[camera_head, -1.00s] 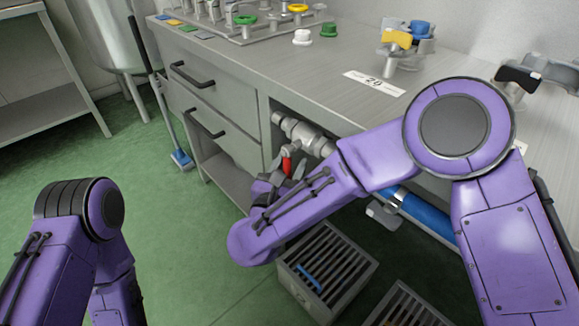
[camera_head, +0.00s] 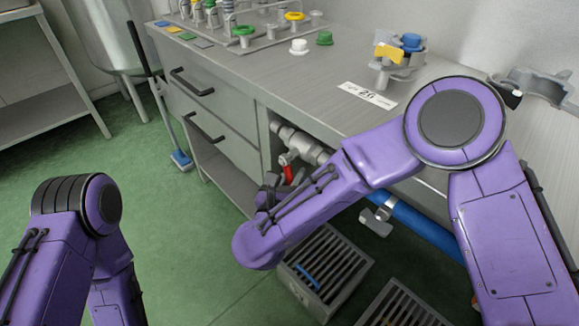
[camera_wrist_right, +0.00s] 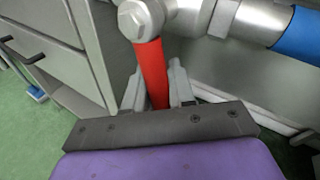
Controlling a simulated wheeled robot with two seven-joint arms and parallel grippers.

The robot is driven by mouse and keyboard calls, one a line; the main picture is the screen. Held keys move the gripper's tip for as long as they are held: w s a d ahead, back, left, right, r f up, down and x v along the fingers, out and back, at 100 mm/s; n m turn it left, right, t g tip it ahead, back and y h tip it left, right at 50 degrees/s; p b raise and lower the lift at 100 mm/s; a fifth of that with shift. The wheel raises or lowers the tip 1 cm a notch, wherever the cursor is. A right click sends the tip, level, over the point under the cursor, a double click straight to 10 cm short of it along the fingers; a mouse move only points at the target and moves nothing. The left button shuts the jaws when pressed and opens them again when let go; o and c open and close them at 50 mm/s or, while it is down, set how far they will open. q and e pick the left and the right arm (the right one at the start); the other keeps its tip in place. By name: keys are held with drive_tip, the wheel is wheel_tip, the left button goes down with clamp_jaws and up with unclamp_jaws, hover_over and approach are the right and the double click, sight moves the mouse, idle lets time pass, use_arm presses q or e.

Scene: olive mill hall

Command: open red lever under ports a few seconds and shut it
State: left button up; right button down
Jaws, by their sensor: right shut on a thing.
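The red lever (camera_head: 288,174) hangs from a metal valve (camera_head: 301,146) under the bench in the head view. In the right wrist view the red lever (camera_wrist_right: 152,72) runs down from a round hub (camera_wrist_right: 140,18) and passes between my fingers. My right gripper (camera_head: 274,188) is beside the lever in the head view, partly covered by my own forearm. In the wrist view the right gripper (camera_wrist_right: 157,88) is shut on the lever, with a finger on each side. My left arm shows at lower left, but its gripper is not in view.
A blue pipe (camera_head: 420,220) runs right from the valve. Slatted grey crates (camera_head: 345,285) stand on the floor below. The bench (camera_head: 290,85) with drawers stands above and left. A broom (camera_head: 150,90) leans by the drawers. The green floor at left is open.

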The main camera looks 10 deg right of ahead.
drive_tip(key=shift+s+d+r+n+g+p, duration=0.15)
drive_tip(key=shift+s+d+n+g+p, duration=0.3)
drive_tip(key=shift+p, duration=0.6)
drive_tip(key=shift+s+d+r+n+g+p, duration=0.15)
drive_tip(key=shift+s+n+g+p, duration=0.25)
drive_tip(key=shift+n+p, duration=0.55)
drive_tip(key=shift+g, duration=0.25)
drive_tip(key=c, duration=1)
unclamp_jaws()
drive_tip(key=shift+c, duration=0.2)
drive_tip(key=v, duration=1)
drive_tip(key=shift+s+a+p, duration=0.2)
drive_tip(key=shift+p, duration=0.15)
